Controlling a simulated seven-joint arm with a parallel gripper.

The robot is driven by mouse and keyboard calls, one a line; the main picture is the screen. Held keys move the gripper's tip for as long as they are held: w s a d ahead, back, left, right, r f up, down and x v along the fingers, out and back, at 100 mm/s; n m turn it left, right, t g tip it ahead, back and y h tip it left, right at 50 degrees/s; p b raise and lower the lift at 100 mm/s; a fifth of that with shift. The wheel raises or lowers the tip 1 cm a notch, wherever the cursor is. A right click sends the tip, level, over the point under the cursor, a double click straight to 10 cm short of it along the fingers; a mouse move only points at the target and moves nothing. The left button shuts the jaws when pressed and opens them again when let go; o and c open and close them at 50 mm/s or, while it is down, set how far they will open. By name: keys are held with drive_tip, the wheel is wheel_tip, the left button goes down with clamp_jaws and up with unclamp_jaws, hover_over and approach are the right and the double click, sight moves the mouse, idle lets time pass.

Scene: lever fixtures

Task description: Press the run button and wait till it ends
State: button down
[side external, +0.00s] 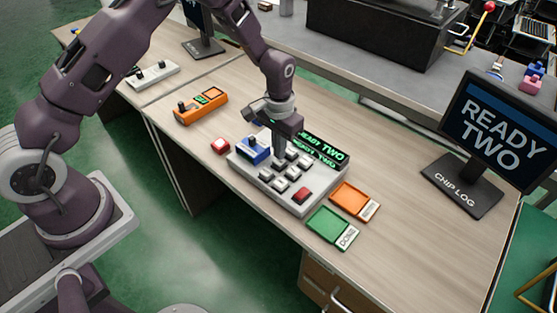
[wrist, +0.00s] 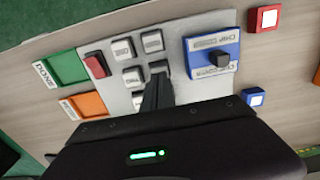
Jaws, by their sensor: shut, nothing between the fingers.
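A grey console (side external: 240,172) on the wooden bench has several white keys, and one key (wrist: 152,41) shows in the wrist view. It has a red button (side external: 303,195) at one end, also in the wrist view (wrist: 97,64). No run label is readable. A blue block with a dark knob (side external: 252,150) sits at the other end; it shows in the wrist view (wrist: 211,52). The console display (side external: 322,150) reads READY TWO. My gripper (side external: 279,155) is shut and empty, pointing down over the keys. Its fingertips (wrist: 159,78) are at one key; I cannot tell whether they touch it.
A monitor (side external: 495,128) reads READY TWO above a CHIP LOG base. A green tray (side external: 328,225) marked DONE and an orange tray (side external: 350,198) lie beside the console. A red cube (side external: 220,146) and an orange lever box (side external: 201,108) are left.

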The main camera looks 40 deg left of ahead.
drive_tip(key=shift+f, duration=0.95)
wheel_tip(320, 180, up, 8)
idle(0.8)
drive_tip(key=shift+r, duration=0.1)
drive_tip(key=s+r+t, duration=0.1)
drive_tip(key=s+r, duration=0.2)
drive_tip(key=r, duration=0.3)
drive_tip(key=s+a+r+t, duration=0.1)
drive_tip(key=s+r, duration=0.2)
drive_tip(key=r, duration=0.4)
drive_tip(key=s+r+t, duration=0.1)
drive_tip(key=s+r, duration=0.2)
drive_tip(key=r, duration=0.3)
drive_tip(key=s+r+t, duration=0.1)
drive_tip(key=s+r, duration=0.1)
drive_tip(key=s, duration=0.8)
drive_tip(key=s+a+r+t, duration=0.1)
drive_tip(key=s+r, duration=0.2)
drive_tip(key=s, duration=0.7)
drive_tip(key=shift+a+t, duration=0.2)
drive_tip(key=shift+t, duration=0.1)
drive_tip(key=c, duration=2.2)
unclamp_jaws()
drive_tip(key=shift+w+r, duration=0.1)
